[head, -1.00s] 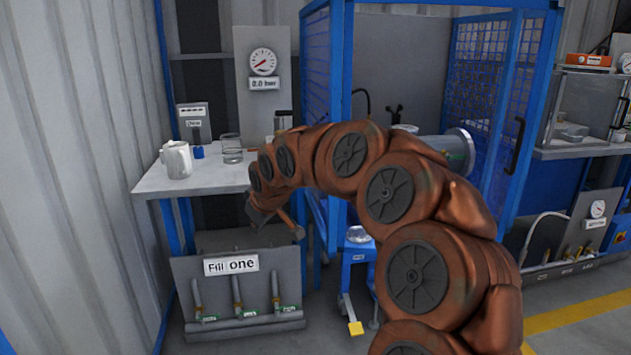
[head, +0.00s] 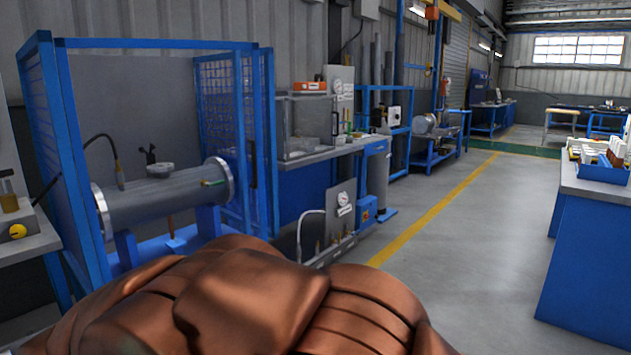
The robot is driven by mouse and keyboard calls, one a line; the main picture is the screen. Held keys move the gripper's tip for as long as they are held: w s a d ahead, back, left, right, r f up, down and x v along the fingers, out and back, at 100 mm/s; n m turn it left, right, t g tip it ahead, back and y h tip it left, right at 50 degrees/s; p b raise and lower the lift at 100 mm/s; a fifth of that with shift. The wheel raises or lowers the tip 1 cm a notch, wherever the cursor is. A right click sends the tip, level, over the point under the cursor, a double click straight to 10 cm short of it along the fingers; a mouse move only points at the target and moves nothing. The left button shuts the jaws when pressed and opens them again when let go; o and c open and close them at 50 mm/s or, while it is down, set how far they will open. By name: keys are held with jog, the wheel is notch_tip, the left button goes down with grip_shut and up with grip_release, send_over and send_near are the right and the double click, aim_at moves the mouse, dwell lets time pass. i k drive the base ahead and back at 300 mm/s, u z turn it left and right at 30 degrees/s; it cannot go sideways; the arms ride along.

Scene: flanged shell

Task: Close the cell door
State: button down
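The cell (head: 160,44) is a blue-framed enclosure at the left of the head view. Its front is open and the inside shows. The cell door appears to be the blue mesh panel (head: 222,110) at the cell's right side, with a dark upright handle (head: 253,158) near its outer edge; it stands open. The grey flanged shell (head: 165,197) lies level inside on blue supports. My brown arm fills the bottom of the view and hides the cell's lower front and the door's foot. My gripper is out of view.
A bench with a clear-sided box (head: 308,125) stands right of the cell, with a gauge panel (head: 341,208) on the floor before it. A blue cabinet (head: 590,250) is at the far right. The grey floor between, with its yellow line (head: 435,212), is clear.

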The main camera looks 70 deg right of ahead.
aim_at(61, 45)
jog(key=z, duration=0.35)
jog(key=k, duration=0.8)
jog(key=z, duration=0.95)
jog(key=i, duration=1.45)
jog(key=u, duration=0.75)
